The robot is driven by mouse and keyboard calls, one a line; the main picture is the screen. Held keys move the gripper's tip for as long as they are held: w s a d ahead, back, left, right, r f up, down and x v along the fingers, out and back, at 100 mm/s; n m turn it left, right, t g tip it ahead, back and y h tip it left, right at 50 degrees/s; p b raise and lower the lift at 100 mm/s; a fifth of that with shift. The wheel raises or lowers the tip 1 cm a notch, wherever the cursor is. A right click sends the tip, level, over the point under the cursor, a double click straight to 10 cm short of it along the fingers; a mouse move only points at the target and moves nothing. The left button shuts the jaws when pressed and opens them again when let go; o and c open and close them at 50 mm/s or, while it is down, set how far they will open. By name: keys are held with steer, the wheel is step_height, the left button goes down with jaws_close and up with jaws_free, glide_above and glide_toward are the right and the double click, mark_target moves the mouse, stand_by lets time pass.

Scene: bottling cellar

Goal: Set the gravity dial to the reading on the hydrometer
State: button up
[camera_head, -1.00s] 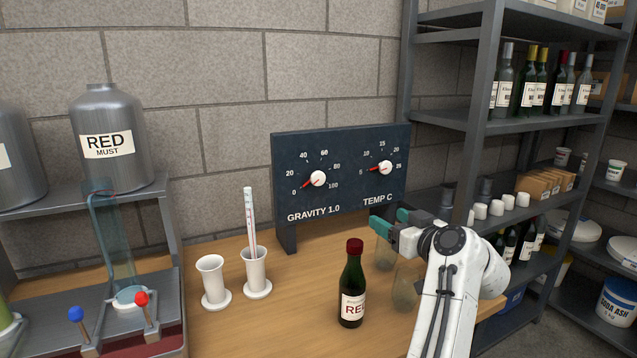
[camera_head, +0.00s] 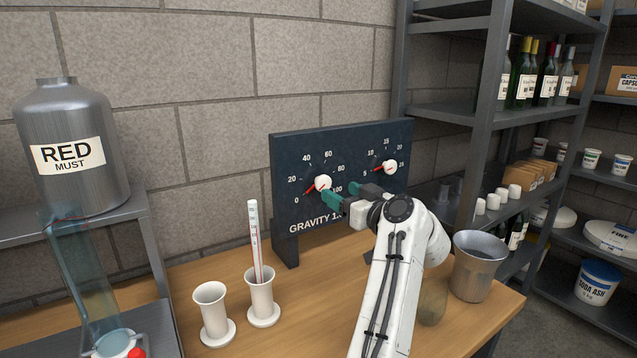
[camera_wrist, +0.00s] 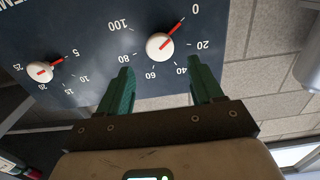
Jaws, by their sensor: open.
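The gravity dial (camera_head: 323,183) is a white knob with a red pointer on the dark panel (camera_head: 285,158). In the wrist view the gravity dial (camera_wrist: 160,46) has its pointer at 0. The hydrometer (camera_head: 254,238) stands upright in a white cylinder (camera_head: 262,298) left of the panel; its scale is too small to read. My gripper (camera_head: 333,194) is at the panel, just below and right of the dial in the head view. In the wrist view my gripper (camera_wrist: 162,86) has green fingers spread apart and empty, with the knob beyond their tips, between them.
The temperature dial (camera_head: 390,167) sits close to the right on the panel. An empty white cylinder (camera_head: 213,314) stands beside the hydrometer's. A metal bucket (camera_head: 480,265) is on the bench (camera_head: 190,270) at right. A RED MUST tank (camera_head: 70,140) stands at left, shelving (camera_head: 480,110) at right.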

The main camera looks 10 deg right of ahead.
mark_target(325, 183)
steer(key=shift+x, duration=3.5)
steer(key=shift+c, duration=0.3)
steer(key=c, duration=0.9)
